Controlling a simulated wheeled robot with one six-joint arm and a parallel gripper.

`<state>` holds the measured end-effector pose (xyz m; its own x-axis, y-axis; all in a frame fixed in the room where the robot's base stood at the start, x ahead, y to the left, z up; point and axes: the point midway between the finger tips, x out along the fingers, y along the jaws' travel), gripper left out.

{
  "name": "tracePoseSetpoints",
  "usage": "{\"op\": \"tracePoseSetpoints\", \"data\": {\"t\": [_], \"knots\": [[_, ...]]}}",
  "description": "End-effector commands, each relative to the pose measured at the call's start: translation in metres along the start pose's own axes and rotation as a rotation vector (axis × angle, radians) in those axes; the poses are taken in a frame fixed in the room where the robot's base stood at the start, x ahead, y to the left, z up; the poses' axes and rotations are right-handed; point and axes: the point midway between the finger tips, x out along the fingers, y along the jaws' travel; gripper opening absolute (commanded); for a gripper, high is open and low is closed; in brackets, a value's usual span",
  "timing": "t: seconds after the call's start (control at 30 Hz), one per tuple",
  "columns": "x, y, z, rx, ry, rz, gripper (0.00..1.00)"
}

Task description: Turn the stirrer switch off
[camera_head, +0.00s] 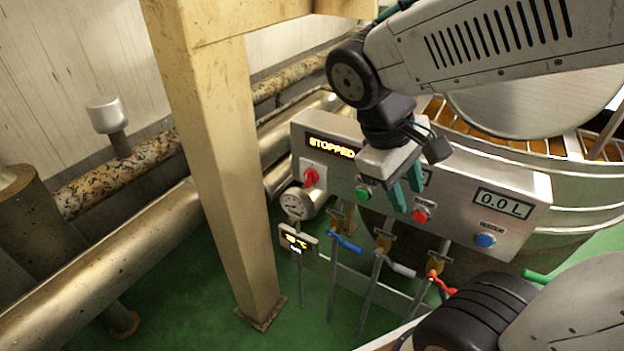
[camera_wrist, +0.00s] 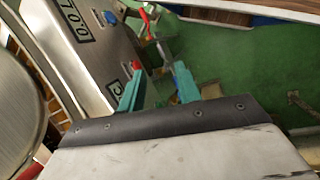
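A grey control panel (camera_head: 450,195) fronts the kettle. At its left end is a red rotary switch (camera_head: 311,177) on a pale plate, its label too small to read. The lit display (camera_head: 331,147) above it reads "STOPPED". My gripper (camera_head: 406,188) hangs in front of the panel's middle, right of the red switch, between the green button (camera_head: 363,193) and the red button (camera_head: 421,215). Its two teal fingers stand apart with nothing between them. The fingers also show in the wrist view (camera_wrist: 158,88), with the red button (camera_wrist: 137,65) just beyond. The red switch is not visible there.
A "0.0 L" display (camera_head: 502,203) and a blue button (camera_head: 485,240) are at the panel's right. Below hang pipes with blue (camera_head: 346,243), white (camera_head: 399,268) and red (camera_head: 441,286) valve handles. A gauge (camera_head: 296,204) and a beige post (camera_head: 225,170) stand left.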

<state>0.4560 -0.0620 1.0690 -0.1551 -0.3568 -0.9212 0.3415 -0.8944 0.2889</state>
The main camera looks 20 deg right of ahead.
Motion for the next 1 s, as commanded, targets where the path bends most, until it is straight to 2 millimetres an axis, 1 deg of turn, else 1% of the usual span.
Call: {"op": "tracePoseSetpoints", "data": {"t": [0.03, 0.1, 0.17, 0.23, 0.33, 0.43, 0.57, 0.6, 0.7, 0.83, 0.9, 1.0], "knots": [[0.006, 0.004, -0.012, -0.083, -0.069, 0.068, 0.34], [0.012, 0.011, -0.028, -0.189, -0.149, 0.169, 0.34], [0.016, 0.016, -0.043, -0.28, -0.214, 0.259, 0.34], [0.02, 0.02, -0.064, -0.389, -0.285, 0.366, 0.34], [0.025, 0.02, -0.097, -0.546, -0.378, 0.525, 0.34], [0.03, 0.012, -0.135, -0.704, -0.459, 0.69, 0.34], [0.04, -0.009, -0.185, -0.907, -0.544, 0.91, 0.34], [0.043, -0.019, -0.2, -0.965, -0.564, 0.974, 0.34], [0.053, -0.043, -0.232, -1.094, -0.603, 1.12, 0.34], [0.065, -0.07, -0.26, -1.214, -0.63, 1.261, 0.34], [0.07, -0.081, -0.269, -1.253, -0.636, 1.31, 0.34], [0.073, -0.087, -0.277, -1.283, -0.641, 1.348, 0.34]]}}
